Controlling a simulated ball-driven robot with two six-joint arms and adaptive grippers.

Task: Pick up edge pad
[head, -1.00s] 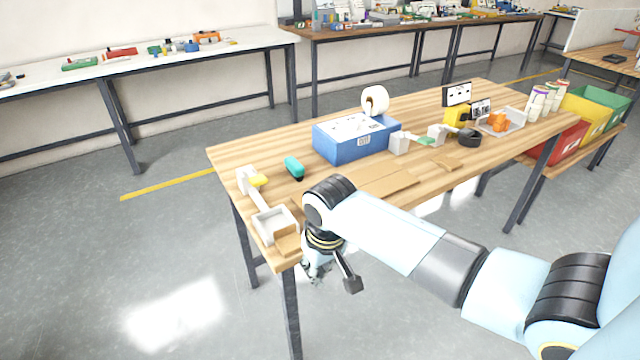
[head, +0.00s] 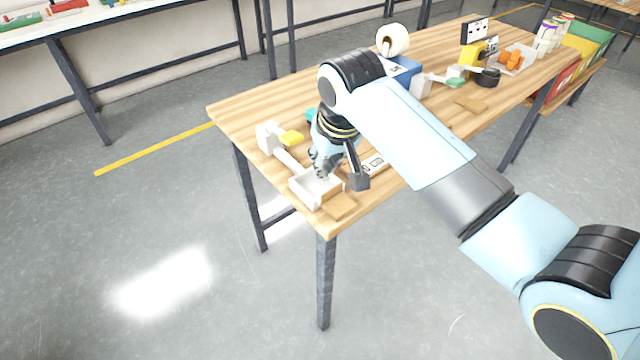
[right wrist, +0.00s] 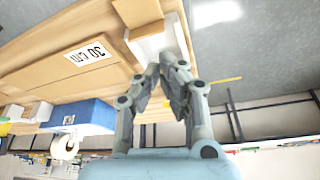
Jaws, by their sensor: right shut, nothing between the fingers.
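I cannot tell for sure which piece is the edge pad. A tan, cardboard-like block (head: 340,207) lies at the table's near corner, beside a white open-topped holder (head: 302,189). In the right wrist view a tan block (right wrist: 138,12) also shows at the white holder (right wrist: 150,42). My right gripper (head: 332,172) is just above the holder, pointing down, with part of the holder hidden behind it. In the right wrist view its fingertips (right wrist: 164,62) meet, with nothing seen between them. My left gripper is out of view.
A yellow piece (head: 291,137) sits by the holder's far end. The blue box (head: 403,76) and white roll (head: 393,40) stand further back, partly behind my arm. The table edge is close.

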